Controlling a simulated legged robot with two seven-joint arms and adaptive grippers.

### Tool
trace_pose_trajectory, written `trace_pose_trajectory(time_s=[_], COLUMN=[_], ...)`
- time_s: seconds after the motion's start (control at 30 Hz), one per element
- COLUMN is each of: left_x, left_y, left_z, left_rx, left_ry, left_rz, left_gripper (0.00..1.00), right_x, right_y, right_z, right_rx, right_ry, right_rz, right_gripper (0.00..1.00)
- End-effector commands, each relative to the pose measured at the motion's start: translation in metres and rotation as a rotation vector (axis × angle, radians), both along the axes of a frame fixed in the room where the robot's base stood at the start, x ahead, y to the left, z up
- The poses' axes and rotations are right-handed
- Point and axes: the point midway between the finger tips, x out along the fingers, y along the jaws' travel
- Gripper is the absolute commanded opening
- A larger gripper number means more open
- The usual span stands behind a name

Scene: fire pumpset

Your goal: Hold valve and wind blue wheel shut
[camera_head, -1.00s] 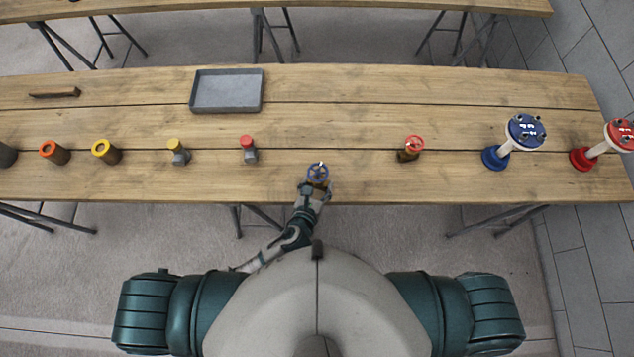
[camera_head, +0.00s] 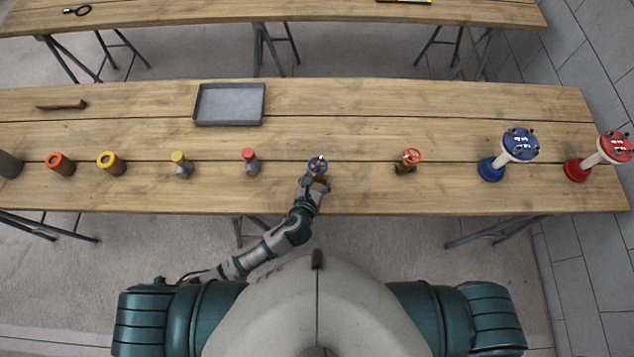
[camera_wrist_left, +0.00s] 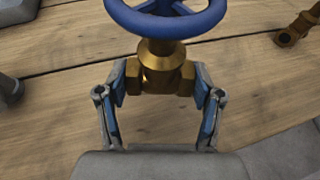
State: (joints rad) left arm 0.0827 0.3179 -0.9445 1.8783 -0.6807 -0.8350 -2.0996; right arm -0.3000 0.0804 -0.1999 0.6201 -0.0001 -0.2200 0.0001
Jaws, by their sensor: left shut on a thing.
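The blue wheel (camera_head: 317,163) sits on top of a brass valve at the near part of the table, straight ahead of me. In the left wrist view the blue wheel (camera_wrist_left: 165,18) is large at the top, with the brass valve body (camera_wrist_left: 160,70) below it. My left gripper (camera_head: 314,184) reaches it from the near side. In the left wrist view its two fingers (camera_wrist_left: 160,90) are closed around the valve body from both sides, below the wheel. The valve looks upright. My right gripper is not in view.
A red-wheeled valve (camera_head: 410,158) stands to the right, then a blue flanged stand (camera_head: 492,169) and a red one (camera_head: 577,170). Small red (camera_head: 250,160) and yellow (camera_head: 180,164) topped fittings stand left. A grey tray (camera_head: 229,104) lies behind.

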Motion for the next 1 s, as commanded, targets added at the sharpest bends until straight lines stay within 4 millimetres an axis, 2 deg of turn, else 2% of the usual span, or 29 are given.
trace_pose_trajectory(time_s=[1.0], left_x=[0.066], left_y=[0.0], left_z=[0.002], left_rx=[-0.001], left_ry=[-0.004], left_rz=[0.0], left_gripper=[0.08], right_x=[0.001], right_y=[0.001], right_z=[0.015], right_rx=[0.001], right_ry=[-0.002], right_rz=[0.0], right_gripper=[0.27])
